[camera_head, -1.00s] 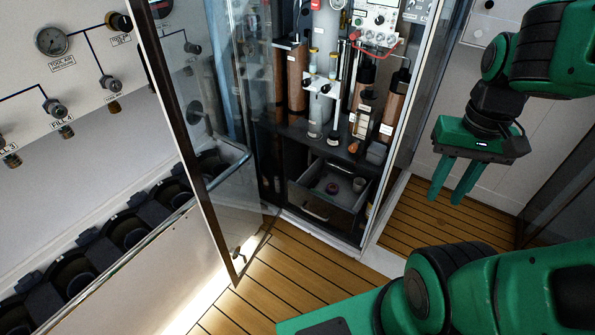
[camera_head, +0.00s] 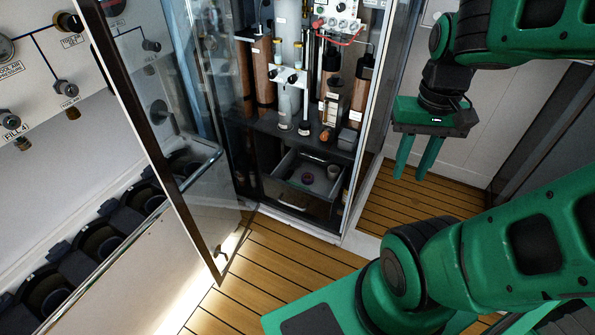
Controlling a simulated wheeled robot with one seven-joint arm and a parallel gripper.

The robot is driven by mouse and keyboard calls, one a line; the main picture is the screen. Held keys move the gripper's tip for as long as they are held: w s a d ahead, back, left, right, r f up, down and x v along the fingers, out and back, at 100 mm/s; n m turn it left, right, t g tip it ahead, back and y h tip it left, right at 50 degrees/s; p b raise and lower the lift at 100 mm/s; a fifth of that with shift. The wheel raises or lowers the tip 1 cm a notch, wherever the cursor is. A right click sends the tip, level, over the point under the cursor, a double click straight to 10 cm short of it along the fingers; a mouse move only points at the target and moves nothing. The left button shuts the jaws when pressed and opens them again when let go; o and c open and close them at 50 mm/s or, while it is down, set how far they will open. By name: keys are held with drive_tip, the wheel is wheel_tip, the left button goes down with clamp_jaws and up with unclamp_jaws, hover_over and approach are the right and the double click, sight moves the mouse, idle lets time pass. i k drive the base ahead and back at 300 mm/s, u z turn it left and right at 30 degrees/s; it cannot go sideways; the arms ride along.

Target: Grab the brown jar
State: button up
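Several brown things stand in the open cabinet, and I cannot tell for sure which is the brown jar. A small orange-brown jar-like piece (camera_head: 326,134) sits at the front of the dark shelf. Tall brown cylinders with black tops, one at the right (camera_head: 357,97), stand behind it. An open grey drawer (camera_head: 290,166) below the shelf holds a purple round item (camera_head: 308,178) and a small grey-brown cup-like item (camera_head: 334,171). My gripper (camera_head: 411,176) is open and empty, pointing down outside the cabinet to its right, apart from all these.
The cabinet's glass door (camera_head: 170,150) stands open on the left. The cabinet's right frame (camera_head: 378,110) lies between my gripper and the shelf. Wooden floor (camera_head: 270,255) is clear in front. Black round holders (camera_head: 95,240) line the left wall below a gauge panel.

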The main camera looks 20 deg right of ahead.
sight(304, 129)
drive_tip(key=k, duration=1)
drive_tip(key=z, duration=0.9)
drive_tip(key=i, duration=2)
drive_tip(key=u, duration=1.75)
